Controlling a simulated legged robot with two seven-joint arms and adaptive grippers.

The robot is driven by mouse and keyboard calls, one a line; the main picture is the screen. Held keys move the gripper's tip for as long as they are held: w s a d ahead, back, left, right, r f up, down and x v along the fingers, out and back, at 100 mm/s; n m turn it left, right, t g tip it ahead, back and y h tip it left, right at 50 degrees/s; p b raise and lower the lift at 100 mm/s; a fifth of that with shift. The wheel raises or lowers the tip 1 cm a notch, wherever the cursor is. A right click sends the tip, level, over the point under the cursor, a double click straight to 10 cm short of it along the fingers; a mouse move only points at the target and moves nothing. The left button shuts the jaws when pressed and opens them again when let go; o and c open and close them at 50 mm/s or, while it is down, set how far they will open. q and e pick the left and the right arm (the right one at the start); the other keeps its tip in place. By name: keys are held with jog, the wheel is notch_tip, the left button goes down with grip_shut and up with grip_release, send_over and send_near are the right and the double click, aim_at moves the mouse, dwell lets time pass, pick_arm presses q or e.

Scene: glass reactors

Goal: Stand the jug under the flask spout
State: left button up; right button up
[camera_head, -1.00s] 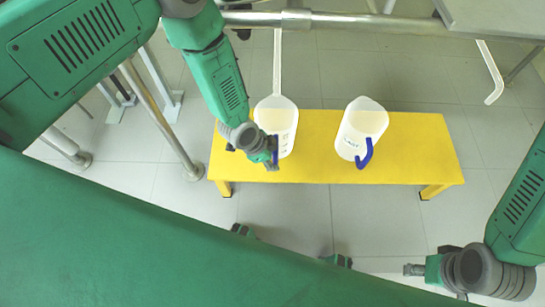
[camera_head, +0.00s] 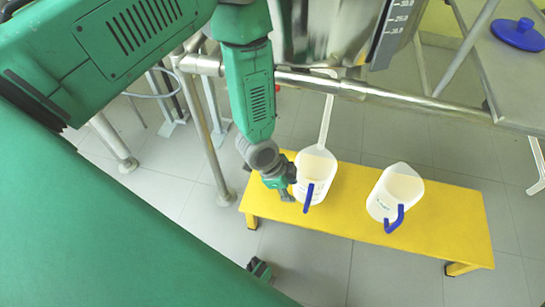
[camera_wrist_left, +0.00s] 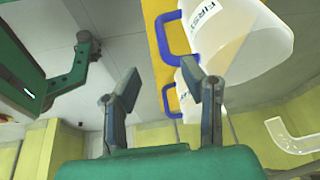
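Two white jugs with blue handles stand on the yellow bench (camera_head: 440,235): the left jug (camera_head: 314,170) and the right jug (camera_head: 395,190). A straight white pipe (camera_head: 326,120) slopes down to the left jug's mouth; their exact contact is unclear. My left gripper (camera_head: 286,193) is just left of the left jug and its blue handle (camera_head: 308,196). In the left wrist view its fingers (camera_wrist_left: 165,95) are spread, with a blue handle (camera_wrist_left: 172,100) seen beyond the gap. A jug marked "FIRST" (camera_wrist_left: 250,40) fills that view's upper right. My right gripper is out of view.
A metal rail (camera_head: 400,98) crosses behind the bench, with a metal vessel (camera_head: 330,30) above it. A grey table (camera_head: 500,65) with a blue lid (camera_head: 518,33) is at the upper right. A bent white pipe (camera_head: 537,165) hangs at right. Floor in front is clear.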

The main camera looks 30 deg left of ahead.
pick_arm(q)
jog(key=s+a+r+n+g+y, duration=0.1)
jog(key=s+a+r+n+y, duration=0.1)
jog(key=s+a+n, duration=0.4)
jog(key=s+a+r+n+y, duration=0.2)
jog(key=s+a+n, duration=0.3)
jog(key=s, duration=0.8)
jog(key=shift+s+a+r+n+g, duration=0.2)
jog(key=shift+a+n+g, duration=0.2)
jog(key=shift+n, duration=0.5)
